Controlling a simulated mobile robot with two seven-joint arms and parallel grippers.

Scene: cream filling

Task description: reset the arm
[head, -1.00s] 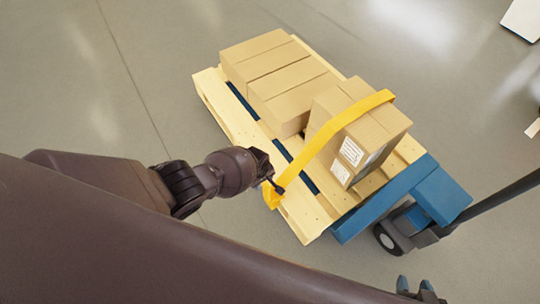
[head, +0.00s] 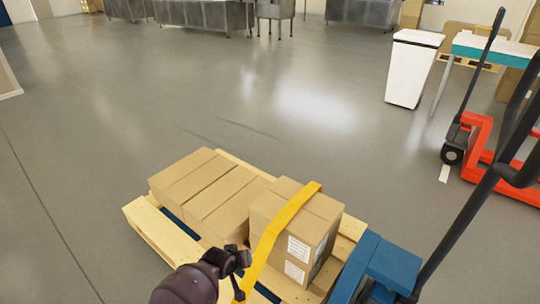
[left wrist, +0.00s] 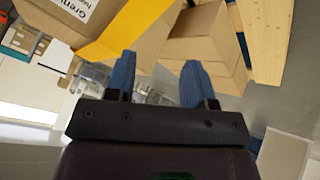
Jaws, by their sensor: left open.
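My left gripper (head: 236,262) is at the bottom centre of the head view, beside the near edge of the wooden pallet. Its two blue fingers are apart with nothing between them in the left wrist view (left wrist: 158,78). A yellow strap (head: 280,223) runs over the taller cardboard box (head: 324,215) and down its near side, its lower end just right of the gripper. The strap also shows beyond the fingers in the left wrist view (left wrist: 116,32). Whether the gripper touches it I cannot tell. My right gripper is not in view.
The wooden pallet (head: 152,226) carries several cardboard boxes (head: 205,190) on a blue pallet jack (head: 392,262) with a dark handle. A red pallet jack (head: 482,150) and a white bin (head: 411,70) stand at right. Open floor lies left and behind.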

